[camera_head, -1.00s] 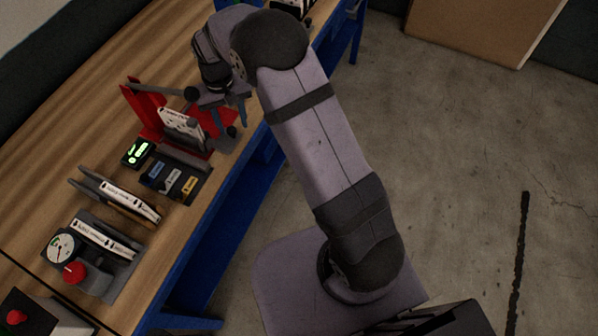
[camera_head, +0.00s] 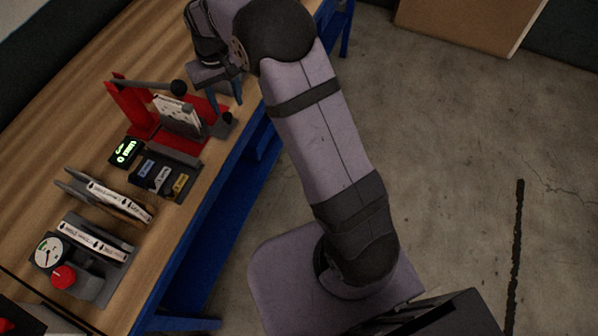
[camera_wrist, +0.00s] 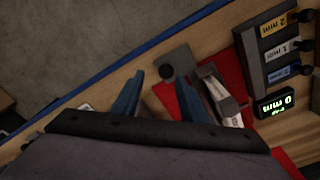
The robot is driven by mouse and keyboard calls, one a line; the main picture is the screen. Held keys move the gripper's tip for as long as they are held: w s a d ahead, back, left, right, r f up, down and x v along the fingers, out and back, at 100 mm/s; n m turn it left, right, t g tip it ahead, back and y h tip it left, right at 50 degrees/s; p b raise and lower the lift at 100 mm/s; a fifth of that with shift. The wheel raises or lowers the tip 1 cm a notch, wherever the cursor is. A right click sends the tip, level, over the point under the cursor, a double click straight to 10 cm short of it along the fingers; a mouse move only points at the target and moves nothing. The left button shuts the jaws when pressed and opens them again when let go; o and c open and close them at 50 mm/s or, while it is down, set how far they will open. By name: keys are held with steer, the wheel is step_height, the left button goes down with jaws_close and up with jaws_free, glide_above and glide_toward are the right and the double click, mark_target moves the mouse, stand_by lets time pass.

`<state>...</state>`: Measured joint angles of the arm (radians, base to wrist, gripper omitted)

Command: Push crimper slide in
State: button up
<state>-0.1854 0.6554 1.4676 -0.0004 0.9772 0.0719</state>
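The crimper is a red frame (camera_head: 127,105) with a black-knobbed lever (camera_head: 150,85) on the bench. A white part with printed labels (camera_head: 178,116) stands in it. The grey slide (camera_head: 219,128) with an upright black knob (camera_head: 227,117) is at the crimper's front, near the bench edge. My gripper (camera_head: 228,100) hangs beside the knob with blue fingers pointing down. In the wrist view the fingers (camera_wrist: 158,98) are apart with nothing seen between them. The slide's knob (camera_wrist: 167,72) lies just beyond the fingertips; contact cannot be told.
A lit green display (camera_head: 124,151) and a dark rack of labelled blocks (camera_head: 165,175) sit beside the crimper. Closer are a holder with printed boxes (camera_head: 120,200) and a gauge (camera_head: 48,252) with a red knob (camera_head: 63,276). The bench's blue front edge (camera_head: 205,195) is close by.

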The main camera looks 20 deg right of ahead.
steer(key=s+d+f+g+p, duration=0.1)
steer(key=s+d+f, duration=0.15)
steer(key=s, duration=0.85)
steer(key=s+d+f+g+p, duration=0.1)
steer(key=s+d, duration=0.2)
steer(key=s, duration=0.8)
steer(key=s+d+r+p, duration=0.2)
steer(key=s+r, duration=0.4)
steer(key=shift+s+d+r+m, duration=0.15)
steer(key=shift+d+m, duration=0.15)
steer(key=shift+m, duration=0.1)
steer(key=r+t+b, duration=0.1)
steer(key=t+b, duration=0.1)
steer(key=b, duration=0.1)
glide_above(227, 115)
steer(key=shift+r+m, duration=0.15)
steer(key=shift+m, duration=0.15)
steer(key=shift+f+p, duration=1.5)
steer(key=shift+f, duration=2.15)
